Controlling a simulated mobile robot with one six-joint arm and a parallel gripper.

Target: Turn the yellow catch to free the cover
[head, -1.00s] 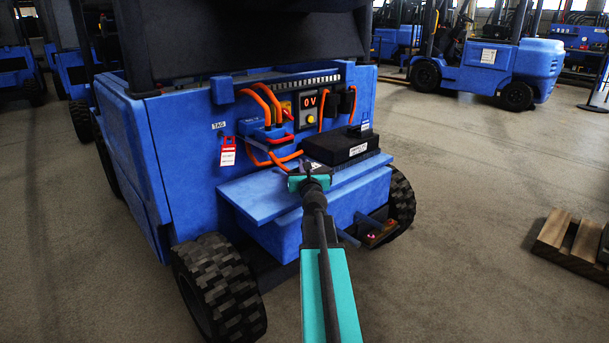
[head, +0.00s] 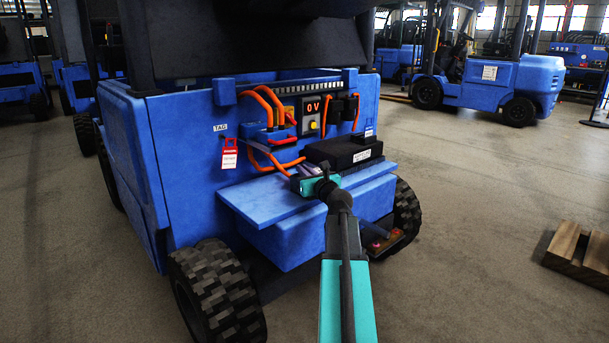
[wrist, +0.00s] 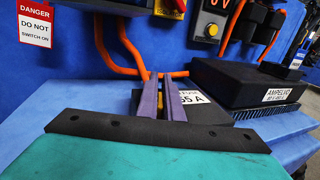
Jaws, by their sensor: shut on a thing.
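My gripper (wrist: 165,80) reaches forward over the blue ledge with its two purple fingers close together. A small yellow piece, the catch (wrist: 161,102), shows as a narrow strip between the fingers, which are closed on it. A low black cover (wrist: 215,110) with a white label ending in "A" lies under and beside the fingers, partly hidden by them. In the head view my gripper (head: 292,170) is at the back of the ledge, left of a larger black box; the catch is hidden there. I cannot tell the catch's angle.
The larger black box (head: 343,149) stands close on the right. Orange cables (head: 268,104) and a panel reading 0 V (head: 313,108) are on the blue wall behind. A red danger tag (head: 229,153) hangs left. The ledge's left part (head: 262,200) is clear.

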